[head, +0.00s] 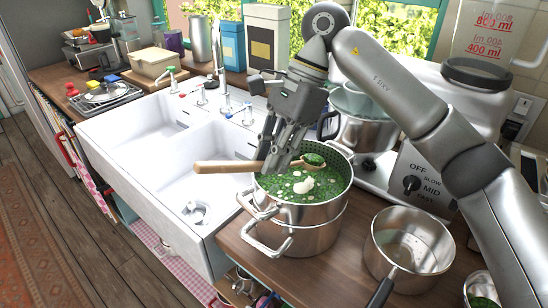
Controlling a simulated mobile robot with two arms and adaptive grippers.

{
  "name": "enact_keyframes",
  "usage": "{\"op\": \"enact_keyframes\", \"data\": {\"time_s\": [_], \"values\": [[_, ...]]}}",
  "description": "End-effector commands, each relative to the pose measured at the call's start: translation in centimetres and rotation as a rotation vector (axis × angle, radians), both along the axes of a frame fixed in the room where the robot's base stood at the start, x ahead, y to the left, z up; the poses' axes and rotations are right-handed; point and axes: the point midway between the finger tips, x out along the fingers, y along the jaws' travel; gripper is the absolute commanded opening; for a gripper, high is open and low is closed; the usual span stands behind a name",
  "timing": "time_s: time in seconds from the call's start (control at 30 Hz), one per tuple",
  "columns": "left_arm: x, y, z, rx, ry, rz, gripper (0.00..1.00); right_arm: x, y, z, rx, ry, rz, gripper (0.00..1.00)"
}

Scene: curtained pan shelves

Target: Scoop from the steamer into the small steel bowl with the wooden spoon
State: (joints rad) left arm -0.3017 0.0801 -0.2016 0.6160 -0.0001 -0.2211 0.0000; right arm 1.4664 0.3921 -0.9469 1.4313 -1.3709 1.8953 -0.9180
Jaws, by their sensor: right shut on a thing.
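The steel steamer (317,239) stands on the wooden counter, filled with green soup with pale bits. My right gripper (279,158) is above it, shut on the wooden spoon (228,167). The spoon's handle points left over the sink edge. Its head is over the right part of the steamer and carries some green food; I cannot tell if it touches the soup. A small steel bowl (482,288) is cut off at the lower right edge, with something green inside. My left gripper is not in view.
An empty steel saucepan (412,240) with a dark handle stands between steamer and bowl. A mixer with a steel bowl (366,131) stands behind the steamer. A white double sink (150,150) with a tap lies to the left. Free counter is narrow in front of the steamer.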

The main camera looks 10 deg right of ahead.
Motion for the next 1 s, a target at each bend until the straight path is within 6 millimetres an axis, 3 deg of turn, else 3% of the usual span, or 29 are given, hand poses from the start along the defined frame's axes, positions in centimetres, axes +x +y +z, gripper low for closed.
{"op": "enact_keyframes", "data": {"time_s": [0.03,0.27,0.53,1.0], "values": [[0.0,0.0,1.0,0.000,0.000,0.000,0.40,0.0,0.1,1.3,0.001,-0.001,0.000,0.00],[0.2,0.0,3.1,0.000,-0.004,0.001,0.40,-0.2,0.5,4.4,-0.001,-0.001,-0.001,0.00],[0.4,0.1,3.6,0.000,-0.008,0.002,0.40,-1.5,3.0,4.2,-0.194,-0.101,0.003,0.00],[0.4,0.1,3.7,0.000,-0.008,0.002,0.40,-1.7,3.4,4.1,-0.239,-0.123,-0.001,0.00]]}}
